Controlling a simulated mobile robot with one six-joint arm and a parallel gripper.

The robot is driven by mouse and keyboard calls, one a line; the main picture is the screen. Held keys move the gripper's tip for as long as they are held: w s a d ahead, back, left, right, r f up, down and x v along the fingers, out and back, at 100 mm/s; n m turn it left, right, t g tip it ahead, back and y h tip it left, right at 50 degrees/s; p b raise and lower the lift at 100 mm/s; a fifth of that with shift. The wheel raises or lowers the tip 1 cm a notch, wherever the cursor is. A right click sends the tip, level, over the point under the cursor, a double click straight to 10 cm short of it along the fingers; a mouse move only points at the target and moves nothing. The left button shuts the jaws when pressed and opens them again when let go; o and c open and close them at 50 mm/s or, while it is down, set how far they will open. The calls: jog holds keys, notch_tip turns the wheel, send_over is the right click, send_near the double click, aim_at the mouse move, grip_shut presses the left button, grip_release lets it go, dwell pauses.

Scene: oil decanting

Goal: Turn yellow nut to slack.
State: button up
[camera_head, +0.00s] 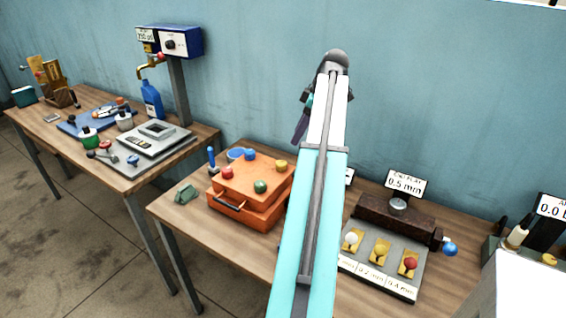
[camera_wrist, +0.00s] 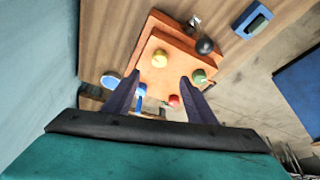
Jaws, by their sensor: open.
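An orange box (camera_head: 238,205) stands on the near wooden table, with yellow (camera_head: 281,165), green (camera_head: 260,187), red (camera_head: 227,173) and blue (camera_head: 250,154) round nuts or knobs on top. In the wrist view the yellow one (camera_wrist: 131,57) sits beyond my left fingertip, with green (camera_wrist: 199,76), blue (camera_wrist: 141,90) and red (camera_wrist: 173,101) nearer the fingers. My gripper (camera_wrist: 160,77) is open and empty, above the box and apart from it. In the head view my gripper (camera_head: 301,127) is partly hidden by my arm. Whether the yellow nut is tight cannot be seen.
Right of my arm, a grey plate (camera_head: 350,266) carries white, yellow (camera_head: 381,252) and red knobs before a dark block (camera_head: 385,215) with a gauge. A green piece (camera_head: 187,193) lies left of the box. A scale (camera_head: 150,140) stands on the far table. The blue wall is behind.

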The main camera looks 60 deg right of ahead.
aim_at(282, 163)
jog(key=shift+p+x, duration=1.9)
jog(key=shift+x, duration=5)
jog(key=shift+w+a, duration=0.1)
jog(key=shift+c, duration=0.4)
jog(key=c, duration=1)
jog(key=shift+o, duration=0.2)
